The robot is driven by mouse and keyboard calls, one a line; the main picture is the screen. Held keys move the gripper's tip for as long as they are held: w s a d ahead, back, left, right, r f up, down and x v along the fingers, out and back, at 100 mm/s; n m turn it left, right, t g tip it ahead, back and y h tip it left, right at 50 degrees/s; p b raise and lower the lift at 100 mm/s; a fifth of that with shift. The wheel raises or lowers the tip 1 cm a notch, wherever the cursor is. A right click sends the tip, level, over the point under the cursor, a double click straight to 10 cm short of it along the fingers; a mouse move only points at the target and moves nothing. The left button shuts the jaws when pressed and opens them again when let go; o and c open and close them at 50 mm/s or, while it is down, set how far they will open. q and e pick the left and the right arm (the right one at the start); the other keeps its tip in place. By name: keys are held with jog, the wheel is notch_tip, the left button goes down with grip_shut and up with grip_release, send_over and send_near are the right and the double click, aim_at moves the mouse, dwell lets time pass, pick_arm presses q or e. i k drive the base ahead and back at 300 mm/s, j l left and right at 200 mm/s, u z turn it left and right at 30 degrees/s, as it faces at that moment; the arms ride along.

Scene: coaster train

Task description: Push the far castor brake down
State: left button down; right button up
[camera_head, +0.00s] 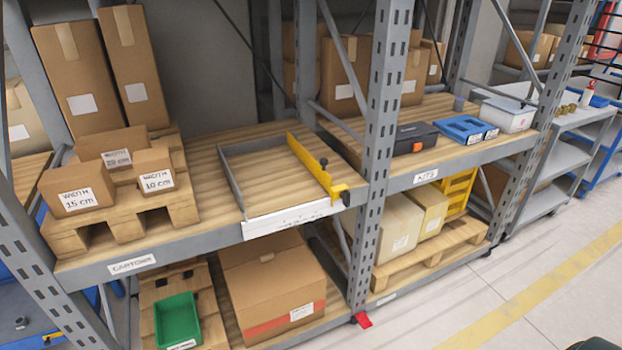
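No castor brake can be made out clearly in the head view. A grey shelf trolley (556,165) stands at the right, beyond the rack; its feet are small and partly hidden by the rack's end upright. A small red piece (362,320) sits on the floor at the foot of the middle upright; I cannot tell what it is. Neither of my grippers shows in this view.
A grey rack upright (378,130) stands in the middle. The left shelf holds cartons (75,188) and a yellow-sided measuring frame (318,168). A green bin (177,320) is below. Pale floor (470,290) with a yellow stripe (540,292) lies free at right.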

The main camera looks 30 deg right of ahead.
aim_at(362, 317)
jog(key=z, duration=1.35)
jog(key=l+u, duration=0.3)
jog(key=u, duration=0.15)
jog(key=k+j, duration=0.05)
